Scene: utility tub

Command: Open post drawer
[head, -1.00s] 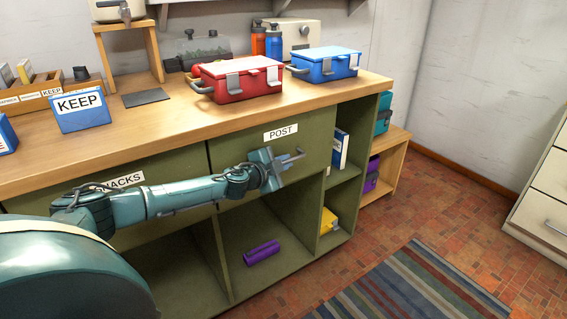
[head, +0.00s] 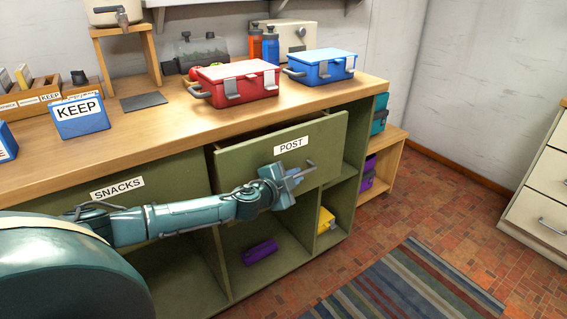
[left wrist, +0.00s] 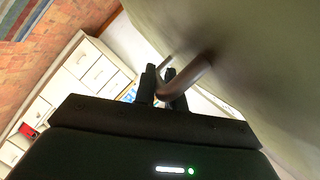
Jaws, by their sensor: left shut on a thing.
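The green post drawer (head: 240,158), with a white POST label (head: 291,146), stands partly pulled out from the cabinet in the head view. A dark gap shows above its front, under the wooden worktop. My left gripper (head: 292,178) is at the drawer's metal handle (head: 308,166) and is shut on it. In the left wrist view the two dark fingers (left wrist: 165,88) are closed around the curved handle bar (left wrist: 190,78), close to the green drawer front (left wrist: 240,50). The drawer's inside is mostly hidden. My right gripper is not in view.
The SNACKS drawer (head: 150,178) to the left is shut. A red box (head: 236,84) and a blue box (head: 322,65) stand on the worktop above. Open shelves below hold a purple item (head: 260,252) and a yellow item (head: 326,220). Floor and striped rug (head: 410,285) are clear in front.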

